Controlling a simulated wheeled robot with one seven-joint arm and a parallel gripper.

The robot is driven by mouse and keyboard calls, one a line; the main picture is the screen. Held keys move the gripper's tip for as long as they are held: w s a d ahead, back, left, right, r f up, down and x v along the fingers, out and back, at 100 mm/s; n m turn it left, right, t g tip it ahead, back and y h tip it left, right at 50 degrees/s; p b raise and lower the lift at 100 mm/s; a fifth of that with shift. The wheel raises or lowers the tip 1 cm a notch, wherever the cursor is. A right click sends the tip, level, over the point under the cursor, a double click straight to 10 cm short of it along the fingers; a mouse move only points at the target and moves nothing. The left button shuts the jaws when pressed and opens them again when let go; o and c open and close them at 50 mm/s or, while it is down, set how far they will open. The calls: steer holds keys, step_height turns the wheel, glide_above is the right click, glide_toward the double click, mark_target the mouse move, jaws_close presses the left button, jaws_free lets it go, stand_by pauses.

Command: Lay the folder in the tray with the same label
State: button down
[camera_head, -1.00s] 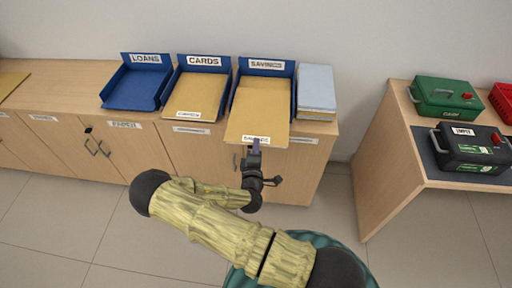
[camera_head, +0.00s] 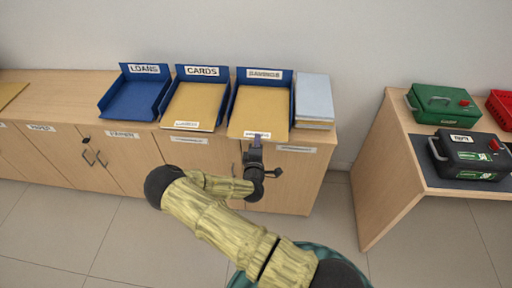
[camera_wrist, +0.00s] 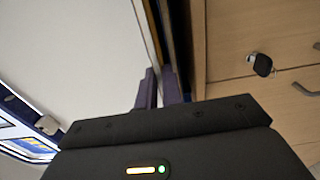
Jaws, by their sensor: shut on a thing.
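My gripper (camera_head: 257,138) is shut on the front edge of a tan folder (camera_head: 258,112); the fingers also show in the wrist view (camera_wrist: 160,88). The folder lies within the side walls of the right blue tray (camera_head: 292,100), its front edge near the tray's open front. The tray label is blurred now but read SAVINGS in the earlier frame; the folder's label is partly behind my fingers. The CARDS tray (camera_head: 222,101) in the middle holds another tan folder (camera_head: 193,106) labelled CARDS. The LOANS tray (camera_head: 134,99) at left is empty.
A grey-blue stack (camera_head: 314,98) stands right beside the right tray. The wooden cabinet (camera_head: 210,152) has doors and handles below. A separate desk at right holds a green box (camera_head: 440,103), a black box (camera_head: 470,155) and a red basket (camera_head: 501,108).

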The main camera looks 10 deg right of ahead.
steer(key=shift+x, duration=1.05)
steer(key=shift+a+f+b, duration=0.1)
steer(key=shift+f+b, duration=0.2)
steer(key=shift+b, duration=0.15)
steer(key=c, duration=1.5)
jaws_free()
steer(key=b+v, duration=0.2)
steer(key=v, duration=1.5)
steer(key=shift+s, duration=0.15)
